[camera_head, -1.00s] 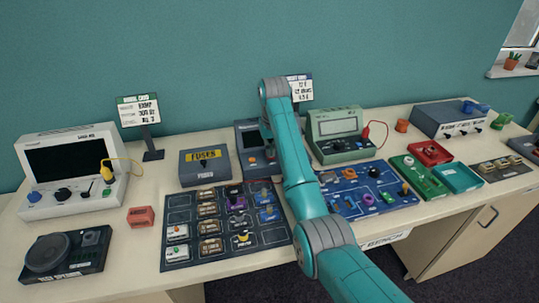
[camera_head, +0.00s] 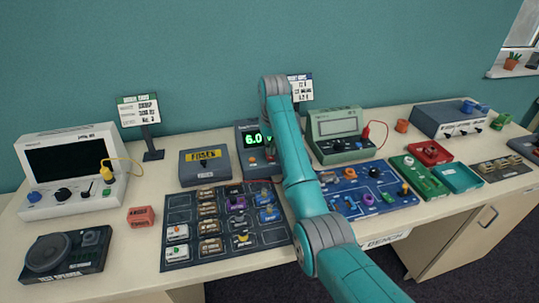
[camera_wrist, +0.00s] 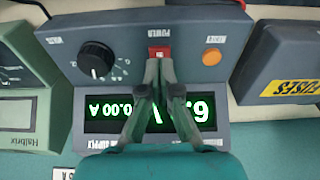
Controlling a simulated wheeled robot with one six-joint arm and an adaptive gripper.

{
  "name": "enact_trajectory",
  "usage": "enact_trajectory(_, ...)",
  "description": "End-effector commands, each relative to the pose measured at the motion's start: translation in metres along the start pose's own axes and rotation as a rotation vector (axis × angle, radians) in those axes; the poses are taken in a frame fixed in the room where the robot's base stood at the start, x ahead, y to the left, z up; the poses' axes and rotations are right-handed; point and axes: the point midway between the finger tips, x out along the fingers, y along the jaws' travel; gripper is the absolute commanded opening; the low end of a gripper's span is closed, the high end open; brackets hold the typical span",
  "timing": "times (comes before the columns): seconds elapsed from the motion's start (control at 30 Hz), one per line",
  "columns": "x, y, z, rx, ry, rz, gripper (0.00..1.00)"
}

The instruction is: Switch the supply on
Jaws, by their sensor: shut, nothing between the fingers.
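The power supply (camera_head: 247,140) is a dark grey box at the back of the bench, partly hidden behind my arm in the head view. Its display (camera_wrist: 150,111) is lit green and appears upside down in the wrist view, reading 6.0 V and 0.00 A. The red power switch (camera_wrist: 159,52) sits in the middle of its panel, between a black knob (camera_wrist: 95,60) and an orange button (camera_wrist: 211,57). My gripper (camera_wrist: 160,62) is shut and empty, with its fingertips at the red switch. I cannot tell whether they touch it.
A grey fuses box (camera_head: 205,166) stands left of the supply and a green meter (camera_head: 339,134) right of it. A dark component tray (camera_head: 178,202) and a blue circuit board (camera_head: 345,203) lie in front. Little free room surrounds the supply.

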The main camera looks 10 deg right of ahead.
Motion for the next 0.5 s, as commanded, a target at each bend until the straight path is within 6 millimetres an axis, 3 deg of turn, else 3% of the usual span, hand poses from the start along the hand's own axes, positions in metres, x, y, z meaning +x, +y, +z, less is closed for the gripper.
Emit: enact_trajectory(0.5,-0.035,0.0,-0.005,0.0,0.001,0.0,0.0)
